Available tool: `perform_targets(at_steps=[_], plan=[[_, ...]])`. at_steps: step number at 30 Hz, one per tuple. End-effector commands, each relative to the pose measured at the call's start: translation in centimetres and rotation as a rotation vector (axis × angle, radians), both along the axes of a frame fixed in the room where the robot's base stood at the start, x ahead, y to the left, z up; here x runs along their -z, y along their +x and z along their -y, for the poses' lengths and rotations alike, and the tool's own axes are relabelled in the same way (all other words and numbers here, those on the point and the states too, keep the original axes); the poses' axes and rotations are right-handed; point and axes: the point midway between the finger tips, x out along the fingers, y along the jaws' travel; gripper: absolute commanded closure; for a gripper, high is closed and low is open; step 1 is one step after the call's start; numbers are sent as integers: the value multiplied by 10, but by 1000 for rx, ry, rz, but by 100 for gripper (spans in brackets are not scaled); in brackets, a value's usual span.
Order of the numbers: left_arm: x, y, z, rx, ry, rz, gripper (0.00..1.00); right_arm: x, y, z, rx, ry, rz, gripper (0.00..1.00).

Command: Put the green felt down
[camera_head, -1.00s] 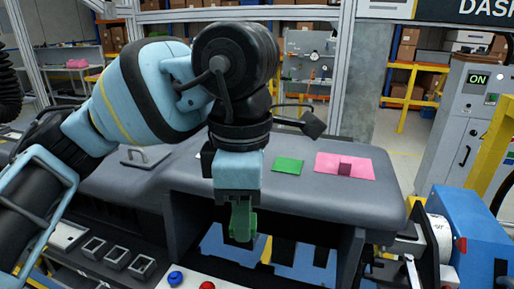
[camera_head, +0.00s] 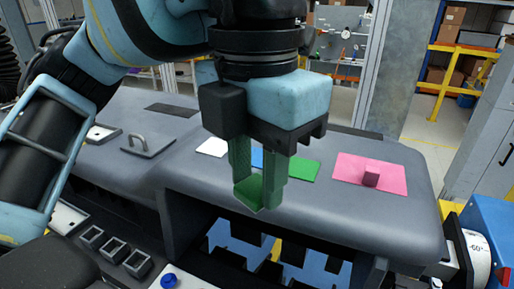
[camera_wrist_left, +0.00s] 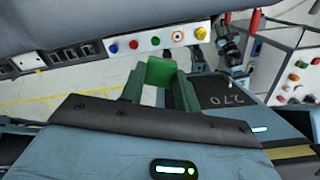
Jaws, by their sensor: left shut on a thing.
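My left gripper (camera_head: 256,188) points down in front of the dashboard's front edge in the head view. It is shut on a green piece, the green felt (camera_head: 252,192), held between its greenish fingertips. The held green felt (camera_wrist_left: 162,72) also shows between the fingers (camera_wrist_left: 158,88) in the left wrist view. A flat green patch (camera_head: 303,169) lies on the grey dashboard top (camera_head: 330,208), just right of the gripper and apart from the held piece. My right gripper is not in view.
A white patch (camera_head: 212,147) and a partly hidden blue patch (camera_head: 257,158) lie left of the green one. A grey handle (camera_head: 147,145) stands at the left.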

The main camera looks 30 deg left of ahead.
Motion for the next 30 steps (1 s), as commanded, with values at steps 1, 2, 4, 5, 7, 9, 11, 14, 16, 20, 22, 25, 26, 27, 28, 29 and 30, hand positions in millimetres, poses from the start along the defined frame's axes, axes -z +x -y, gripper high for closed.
perform_targets(at_steps=[1,2,4,5,7,9,11,14,16,20,22,25,26,27,28,29,30], plan=[[2,8,-4,-6,-2,-5,90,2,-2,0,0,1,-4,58],[3,13,-6,-7,-2,-5,90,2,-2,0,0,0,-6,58],[4,26,-14,-9,-3,-6,90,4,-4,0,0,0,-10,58],[5,33,-17,-9,-2,-6,90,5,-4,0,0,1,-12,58],[7,47,-25,-9,-2,-6,90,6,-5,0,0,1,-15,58],[8,61,-32,-8,-2,-6,90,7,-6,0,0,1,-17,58],[9,73,-39,-7,-2,-6,90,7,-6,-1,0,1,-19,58],[11,93,-50,-8,-1,-6,90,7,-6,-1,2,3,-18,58],[12,105,-55,-6,-2,-5,90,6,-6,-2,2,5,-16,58],[13,119,-63,-3,-1,-3,90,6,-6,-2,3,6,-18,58],[14,123,-65,-2,-1,-1,90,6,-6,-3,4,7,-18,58],[14,125,-66,0,-1,0,90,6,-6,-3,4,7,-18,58],[14,125,-66,0,-1,0,90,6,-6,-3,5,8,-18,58],[13,125,-66,0,-1,0,90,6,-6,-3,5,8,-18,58],[14,125,-66,-1,-1,0,90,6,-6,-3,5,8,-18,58],[14,126,-67,-1,-1,-1,90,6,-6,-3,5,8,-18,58],[14,128,-68,-2,-1,-1,90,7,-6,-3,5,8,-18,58]])
